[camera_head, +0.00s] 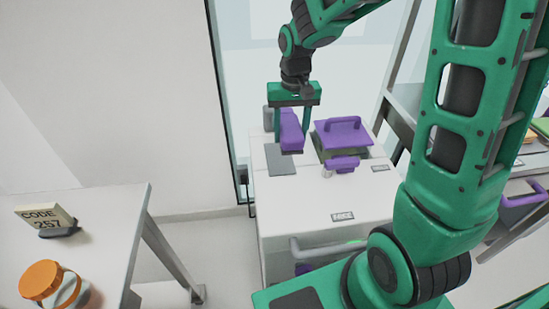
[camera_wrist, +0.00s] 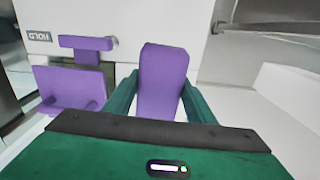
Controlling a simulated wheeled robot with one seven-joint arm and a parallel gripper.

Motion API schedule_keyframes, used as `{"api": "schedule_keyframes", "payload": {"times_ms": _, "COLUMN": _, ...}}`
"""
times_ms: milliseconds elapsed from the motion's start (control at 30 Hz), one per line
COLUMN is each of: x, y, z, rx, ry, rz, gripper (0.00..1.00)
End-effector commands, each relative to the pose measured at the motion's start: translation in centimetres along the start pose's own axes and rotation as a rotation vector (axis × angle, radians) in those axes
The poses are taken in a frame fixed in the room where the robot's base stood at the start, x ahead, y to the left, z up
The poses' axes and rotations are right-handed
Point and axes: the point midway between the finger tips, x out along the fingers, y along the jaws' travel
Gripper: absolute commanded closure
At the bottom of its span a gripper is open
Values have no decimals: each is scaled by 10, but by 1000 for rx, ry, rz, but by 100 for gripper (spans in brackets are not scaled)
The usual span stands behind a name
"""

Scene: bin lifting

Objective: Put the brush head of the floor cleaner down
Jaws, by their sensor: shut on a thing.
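My gripper (camera_head: 292,132) is shut on a purple block-like thing, which I take to be the brush head (camera_head: 290,126). It hangs between the two green fingers, above or at a dark grey pad (camera_head: 281,162) on the white cabinet top (camera_head: 305,205). I cannot tell whether its lower end touches the pad. In the wrist view the brush head (camera_wrist: 162,82) stands between the fingers, its far end pointing away from the camera. No other part of a floor cleaner can be made out.
Right of the brush head stands a bin with a purple handled lid (camera_head: 342,132); a smaller purple piece (camera_head: 342,163) sits in front of it. A label plate (camera_head: 342,216) lies nearer. A separate table at left holds a code sign (camera_head: 45,216) and an orange-lidded jar (camera_head: 50,283).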

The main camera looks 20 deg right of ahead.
Motion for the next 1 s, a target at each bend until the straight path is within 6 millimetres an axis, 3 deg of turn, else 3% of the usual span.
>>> {"api": "schedule_keyframes", "payload": {"times_ms": 33, "x": 2, "y": 2, "z": 16, "rx": -7, "ry": 1, "rz": 4, "gripper": 68}}
{"api": "schedule_keyframes", "payload": {"times_ms": 133, "x": 5, "y": 4, "z": 39, "rx": -19, "ry": 4, "rz": 10, "gripper": 68}}
{"api": "schedule_keyframes", "payload": {"times_ms": 233, "x": 8, "y": 4, "z": 50, "rx": -27, "ry": 6, "rz": 14, "gripper": 68}}
{"api": "schedule_keyframes", "payload": {"times_ms": 333, "x": 12, "y": 4, "z": 50, "rx": -29, "ry": 4, "rz": 16, "gripper": 68}}
{"api": "schedule_keyframes", "payload": {"times_ms": 1000, "x": 75, "y": -20, "z": -52, "rx": -31, "ry": 4, "rz": 15, "gripper": 68}}
